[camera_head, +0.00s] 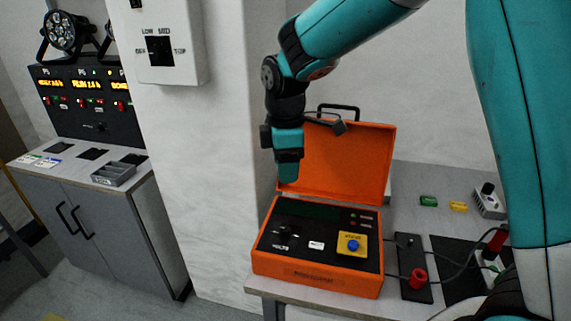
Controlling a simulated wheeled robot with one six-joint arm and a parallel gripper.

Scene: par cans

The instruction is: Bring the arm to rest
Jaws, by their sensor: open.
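My arm comes in from the upper right, teal with black joints, and bends down at the wrist. My gripper (288,176) hangs pointing down in front of the left part of the raised lid of an orange case (352,170). It is open, with no object seen in it. The fingertips are above the case's dark panel, apart from its black knob (286,232). The panel also has a blue button on a yellow plate (351,244). The gap between the fingers is hard to see from this side.
The case stands on a grey table (407,178) beside a white pillar (205,170). To its right are a dark strip with a red knob (417,278), cables, and green (428,201) and yellow (458,207) pieces. A grey cabinet (105,225) with lit displays stands left.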

